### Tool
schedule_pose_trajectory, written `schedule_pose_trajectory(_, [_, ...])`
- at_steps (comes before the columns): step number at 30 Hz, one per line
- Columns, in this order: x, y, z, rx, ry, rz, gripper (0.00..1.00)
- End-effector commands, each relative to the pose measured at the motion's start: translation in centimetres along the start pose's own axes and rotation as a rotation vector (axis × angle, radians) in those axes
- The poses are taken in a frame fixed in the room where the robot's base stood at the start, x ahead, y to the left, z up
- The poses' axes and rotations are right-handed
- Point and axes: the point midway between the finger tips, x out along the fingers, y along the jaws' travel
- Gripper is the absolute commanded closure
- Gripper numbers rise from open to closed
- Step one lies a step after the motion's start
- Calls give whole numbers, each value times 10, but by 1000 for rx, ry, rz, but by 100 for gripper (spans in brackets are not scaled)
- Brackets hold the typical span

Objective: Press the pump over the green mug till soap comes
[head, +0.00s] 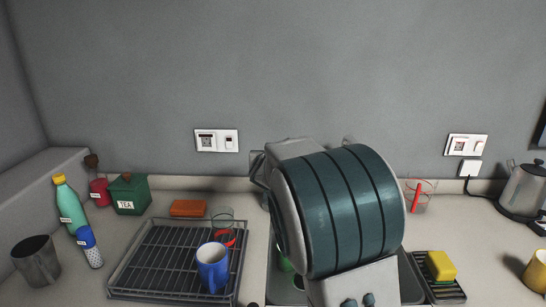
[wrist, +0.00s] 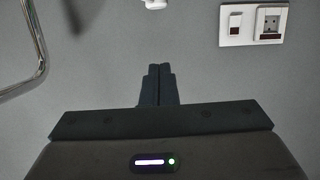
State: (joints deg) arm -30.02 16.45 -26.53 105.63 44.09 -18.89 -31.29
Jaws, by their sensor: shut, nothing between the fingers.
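My gripper (wrist: 160,68) shows in the wrist view with its two fingers together, shut and empty, pointing at the grey wall. In the head view my own arm covers the middle of the sink and hides the gripper. A sliver of something green (head: 285,264) shows at the arm's left edge, in the sink; it may be the green mug, but most of it is hidden. A small white piece (wrist: 156,4) is cut off at the top of the wrist view, ahead of the fingertips; I cannot tell whether it is part of the pump. No soap is visible.
A chrome curved pipe (wrist: 40,50) stands left of the fingers. A dish rack (head: 165,262) with a blue mug (head: 212,268) lies left of the sink. A yellow sponge (head: 440,265) and a kettle (head: 524,190) are at the right. Wall sockets (wrist: 253,23) are behind.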

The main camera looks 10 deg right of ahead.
Motion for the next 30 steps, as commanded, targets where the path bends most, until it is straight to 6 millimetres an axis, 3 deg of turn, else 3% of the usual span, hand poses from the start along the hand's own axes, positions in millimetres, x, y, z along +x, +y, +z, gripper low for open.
schedule_pose_trajectory(14, [7,0,-1,-1,7,5,100])
schedule_pose_trajectory(30, [92,1,-2,-2,6,5,100])
